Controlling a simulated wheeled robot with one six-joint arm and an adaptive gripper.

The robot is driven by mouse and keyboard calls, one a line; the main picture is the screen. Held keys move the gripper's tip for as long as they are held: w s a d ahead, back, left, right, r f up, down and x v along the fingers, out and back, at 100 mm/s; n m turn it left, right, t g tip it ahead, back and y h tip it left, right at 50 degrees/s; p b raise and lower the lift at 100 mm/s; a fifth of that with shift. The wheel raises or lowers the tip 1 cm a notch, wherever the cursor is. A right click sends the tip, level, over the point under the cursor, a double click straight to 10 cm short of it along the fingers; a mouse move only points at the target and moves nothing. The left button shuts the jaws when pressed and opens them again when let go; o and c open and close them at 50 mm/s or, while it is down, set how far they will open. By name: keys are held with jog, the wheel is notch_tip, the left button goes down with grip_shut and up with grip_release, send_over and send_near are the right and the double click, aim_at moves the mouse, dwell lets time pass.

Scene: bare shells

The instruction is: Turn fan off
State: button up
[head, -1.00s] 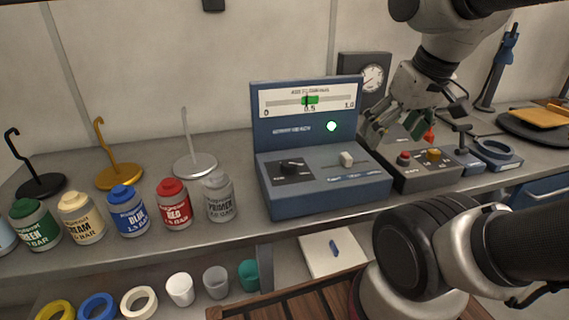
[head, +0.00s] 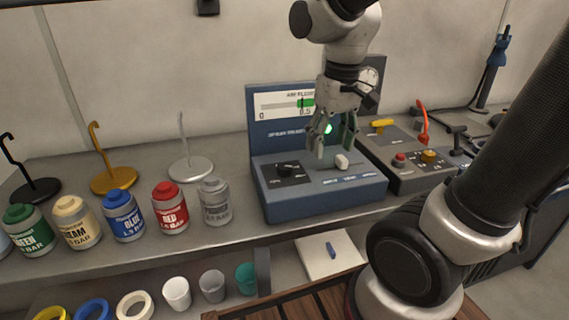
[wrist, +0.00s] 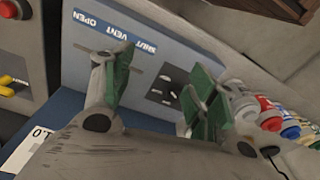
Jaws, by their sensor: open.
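A blue control box (head: 325,203) stands on the bench with an upright gauge panel (head: 264,127) at its back. A dark rotary knob (head: 289,169) sits on its left and a white slider knob (head: 342,161) on its right. My gripper (head: 333,152) hangs over the box, open and empty, fingers pointing down close to the slider. In the wrist view the open fingers straddle the box top (wrist: 135,70), with the knob plate (wrist: 170,86) beyond. No control is readably labelled as a fan.
Right of the box, a grey panel (head: 400,182) carries a red button (head: 399,159), a yellow knob (head: 429,156), a yellow handle (head: 382,123) and a raised red lever (head: 422,122). Several paint jars (head: 170,209) and hook stands (head: 190,169) stand at left.

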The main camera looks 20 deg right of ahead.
aim_at(285, 165)
jog(key=w+a+f+m, duration=0.1)
jog(key=w+a+m, duration=0.1)
jog(key=w+a+f+m+g, duration=0.1)
jog(key=w+a+m, duration=0.1)
jog(key=w+a+f+m, duration=0.1)
jog(key=w+a+m, duration=0.1)
jog(key=w, duration=0.1)
jog(key=shift+w+a, duration=0.1)
jog(key=shift+a, duration=0.3)
jog(key=m, duration=0.1)
jog(key=w+m, duration=0.1)
jog(key=r+m, duration=0.1)
jog(key=m, duration=0.1)
jog(key=shift+w+a+r, duration=0.1)
jog(key=shift+w+a, duration=0.15)
jog(key=shift+w, duration=0.1)
jog(key=shift+m, duration=1.1)
jog(key=shift+f, duration=0.2)
notch_tip(285, 165, down, 7)
jog(key=shift+f, duration=0.2)
jog(key=shift+c, duration=0.5)
jog(key=c, duration=1)
